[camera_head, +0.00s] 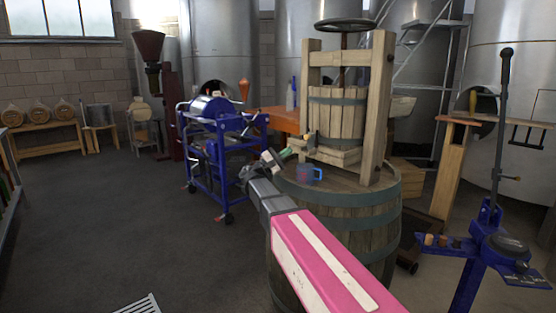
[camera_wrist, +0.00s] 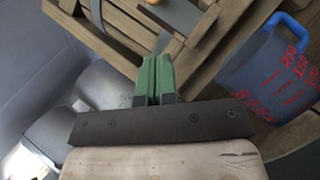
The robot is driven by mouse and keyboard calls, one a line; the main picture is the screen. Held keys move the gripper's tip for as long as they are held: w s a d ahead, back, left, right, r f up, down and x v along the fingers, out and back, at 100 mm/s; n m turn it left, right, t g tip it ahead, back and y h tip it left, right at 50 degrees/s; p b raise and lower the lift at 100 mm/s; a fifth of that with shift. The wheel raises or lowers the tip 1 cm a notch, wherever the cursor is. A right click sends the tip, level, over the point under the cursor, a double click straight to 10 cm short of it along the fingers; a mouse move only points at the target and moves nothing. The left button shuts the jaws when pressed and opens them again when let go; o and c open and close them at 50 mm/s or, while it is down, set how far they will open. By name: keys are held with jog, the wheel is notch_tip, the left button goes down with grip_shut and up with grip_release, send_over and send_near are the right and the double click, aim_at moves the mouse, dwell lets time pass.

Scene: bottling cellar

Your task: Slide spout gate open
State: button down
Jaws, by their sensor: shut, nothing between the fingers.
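The wooden basket press (camera_head: 338,110) stands on a large barrel (camera_head: 345,215). My gripper (camera_head: 287,154) is at the front left of the press, beside its base. In the wrist view my gripper's green fingers (camera_wrist: 155,78) are together with nothing held between them. A thin grey metal strip (camera_wrist: 165,42) shows just beyond the fingertips, near the slatted wood of the press. I cannot tell whether the fingers touch it, or whether it is the spout gate. A round orange knob (camera_wrist: 152,2) is cut off at the top edge of the wrist view.
A blue measuring jug (camera_head: 308,174) with red marks stands on the barrel, close right of my gripper; it also shows in the wrist view (camera_wrist: 268,72). A blue wheeled machine (camera_head: 212,150) stands left. A blue corking stand (camera_head: 490,245) is at right.

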aim_at(310, 135)
jog(key=d+r, duration=0.2)
jog(key=s+d+r, duration=0.1)
jog(key=d+r, duration=0.1)
jog(key=shift+s+d, duration=0.1)
jog(key=shift+s, duration=0.1)
dwell(0.3)
notch_tip(310, 135, up, 4)
jog(key=shift+f, duration=0.2)
dwell(0.4)
